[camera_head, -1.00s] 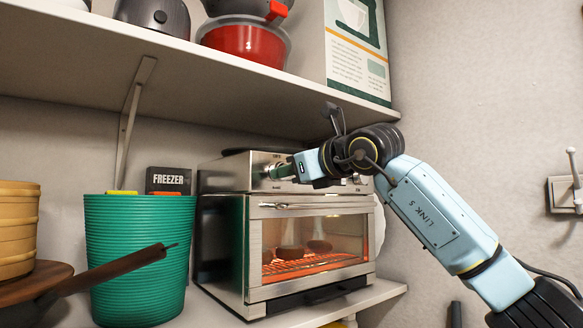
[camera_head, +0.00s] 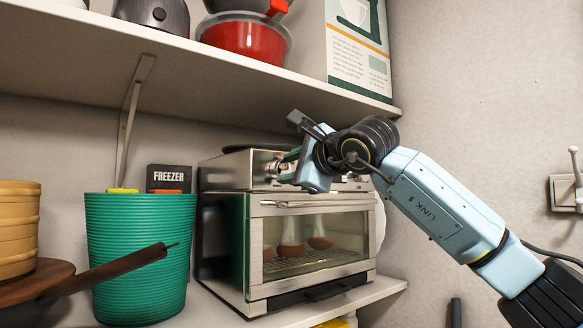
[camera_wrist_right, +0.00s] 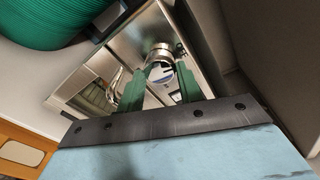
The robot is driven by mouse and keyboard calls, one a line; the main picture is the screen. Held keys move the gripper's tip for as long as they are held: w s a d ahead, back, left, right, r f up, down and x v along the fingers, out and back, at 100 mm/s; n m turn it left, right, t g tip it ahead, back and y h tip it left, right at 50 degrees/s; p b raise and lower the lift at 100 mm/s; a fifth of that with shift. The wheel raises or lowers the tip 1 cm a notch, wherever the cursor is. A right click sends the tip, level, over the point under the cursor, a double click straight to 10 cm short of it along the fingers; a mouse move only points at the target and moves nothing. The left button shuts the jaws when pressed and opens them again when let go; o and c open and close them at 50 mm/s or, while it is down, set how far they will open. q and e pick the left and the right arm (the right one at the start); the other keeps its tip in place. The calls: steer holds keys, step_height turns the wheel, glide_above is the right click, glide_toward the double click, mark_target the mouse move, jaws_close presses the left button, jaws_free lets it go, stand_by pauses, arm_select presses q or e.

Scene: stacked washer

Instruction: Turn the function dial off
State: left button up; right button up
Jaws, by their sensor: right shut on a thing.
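The steel toaster oven (camera_head: 222,245) stands on the lower shelf. Its glass door (camera_head: 315,249) is shut, with food on a rack inside. The wrist is tilted. My left gripper is not in view.
A green ribbed bin (camera_head: 140,255) stands left of the oven, with a dark-handled pan (camera_head: 110,270) in front. An upper shelf (camera_head: 220,85) with pots and a box hangs close above my right wrist. The wall right of the oven is mostly clear.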

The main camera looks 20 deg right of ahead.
steer(key=shift+r+n, duration=0.1)
steer(key=shift+n, duration=0.9)
steer(key=shift+a, duration=0.1)
steer(key=o, duration=1)
steer(key=shift+s, duration=0.1)
steer(key=shift+s, duration=0.25)
steer(key=b+v, duration=0.4)
steer(key=v, duration=0.9)
steer(key=shift+b, duration=0.3)
